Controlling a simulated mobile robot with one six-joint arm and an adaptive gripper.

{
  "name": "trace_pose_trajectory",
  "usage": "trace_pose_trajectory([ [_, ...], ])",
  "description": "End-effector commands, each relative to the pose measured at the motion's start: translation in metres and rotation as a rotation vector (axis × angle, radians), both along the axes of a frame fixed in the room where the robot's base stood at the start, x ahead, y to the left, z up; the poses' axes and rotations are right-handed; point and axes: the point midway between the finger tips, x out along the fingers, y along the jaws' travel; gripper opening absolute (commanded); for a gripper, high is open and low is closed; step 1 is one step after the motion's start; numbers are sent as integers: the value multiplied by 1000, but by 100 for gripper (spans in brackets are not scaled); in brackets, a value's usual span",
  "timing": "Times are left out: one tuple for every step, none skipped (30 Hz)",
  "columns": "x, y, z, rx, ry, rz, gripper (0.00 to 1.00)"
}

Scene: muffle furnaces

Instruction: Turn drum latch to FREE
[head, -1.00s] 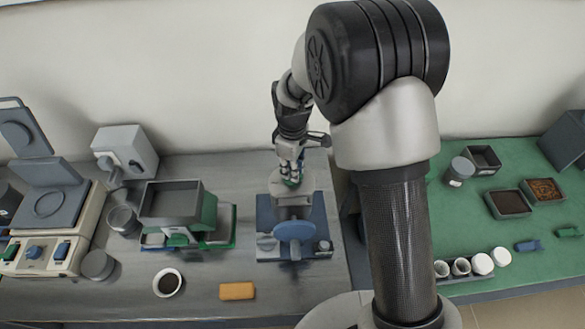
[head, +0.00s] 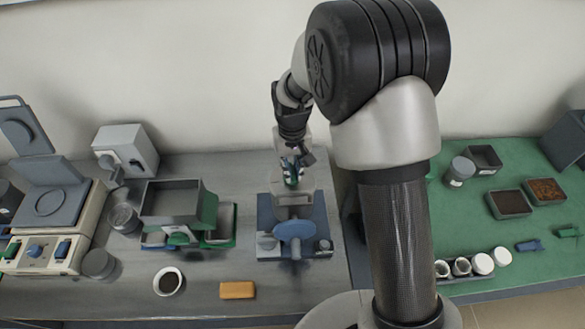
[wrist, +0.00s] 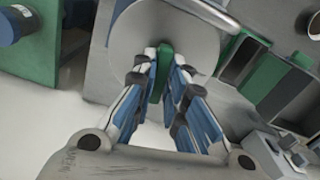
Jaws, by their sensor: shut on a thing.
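The drum device, with its blue base (head: 265,214), stands on the grey bench in the middle of the head view. A blue round wheel (head: 295,230) faces front on it. In the wrist view the grey round drum face (wrist: 180,25) fills the top middle. The green drum latch (wrist: 164,58) sticks out from this face, between my fingertips. My gripper (wrist: 161,82) is shut on the latch, with a finger on each side of it. In the head view my gripper (head: 291,174) is at the back of the device, and the latch is too small to make out. No FREE marking is readable.
Left of the device stand a green machine with a grey tray (head: 172,198) and a beige unit (head: 42,252). A white bowl (head: 168,281) and an orange block (head: 237,290) lie in front. A green bench (head: 470,215) with trays and jars is at the right.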

Motion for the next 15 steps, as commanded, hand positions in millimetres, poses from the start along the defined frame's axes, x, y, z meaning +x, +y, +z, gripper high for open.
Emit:
trace_pose_trajectory([
  [0,0,0,0,-1,-29,0],
  [0,0,0,0,-1,-46,0],
  [0,0,0,0,-1,-67,0],
  [0,1,0,0,-1,-83,0],
  [0,1,0,0,-1,-96,0],
  [0,1,0,0,-1,-113,0],
  [0,1,0,0,-1,-123,0],
  [0,1,0,0,-1,-133,0],
  [0,1,0,0,-1,-145,0],
  [0,1,0,0,-1,-152,0],
  [0,1,0,0,-1,-159,0],
  [0,1,0,0,-1,-166,0],
  [0,1,0,0,-1,-171,0],
  [0,1,0,0,-1,-175,0],
  [0,1,0,0,-1,-179,0],
])
